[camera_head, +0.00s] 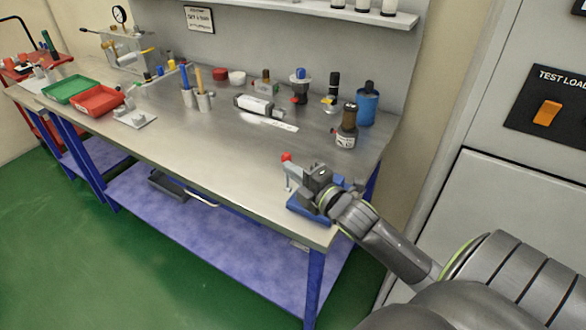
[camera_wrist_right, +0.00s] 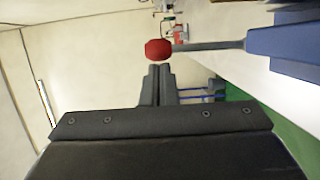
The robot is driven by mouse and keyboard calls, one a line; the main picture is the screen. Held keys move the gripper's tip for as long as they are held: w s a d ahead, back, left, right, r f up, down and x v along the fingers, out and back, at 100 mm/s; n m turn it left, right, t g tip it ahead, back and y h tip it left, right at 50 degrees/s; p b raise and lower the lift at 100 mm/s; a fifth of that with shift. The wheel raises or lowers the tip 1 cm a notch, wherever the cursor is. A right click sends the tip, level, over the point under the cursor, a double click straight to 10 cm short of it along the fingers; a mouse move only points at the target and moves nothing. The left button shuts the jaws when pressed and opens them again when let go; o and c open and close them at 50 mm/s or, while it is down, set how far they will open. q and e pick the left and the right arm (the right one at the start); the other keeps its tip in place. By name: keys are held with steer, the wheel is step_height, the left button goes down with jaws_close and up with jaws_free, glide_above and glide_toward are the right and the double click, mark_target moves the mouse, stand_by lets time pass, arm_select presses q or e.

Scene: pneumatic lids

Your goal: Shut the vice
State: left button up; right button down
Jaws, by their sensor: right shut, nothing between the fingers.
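The blue vice (camera_head: 306,207) sits at the right front corner of the bench, partly hidden behind my right arm. Its grey lever ends in a red knob (camera_head: 286,157). In the right wrist view, the vice's blue body (camera_wrist_right: 285,45) is at the upper right and the lever runs left to the red knob (camera_wrist_right: 158,49). My right gripper (camera_head: 304,171) is above the vice, close to the knob. Its fingers (camera_wrist_right: 160,70) are shut and empty, with the knob just beyond the tips. I cannot tell whether they touch. My left gripper is not in view.
A grey cabinet (camera_head: 500,200) stands at the right.

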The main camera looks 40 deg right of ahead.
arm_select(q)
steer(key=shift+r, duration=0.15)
arm_select(e)
steer(key=shift+d, duration=0.1)
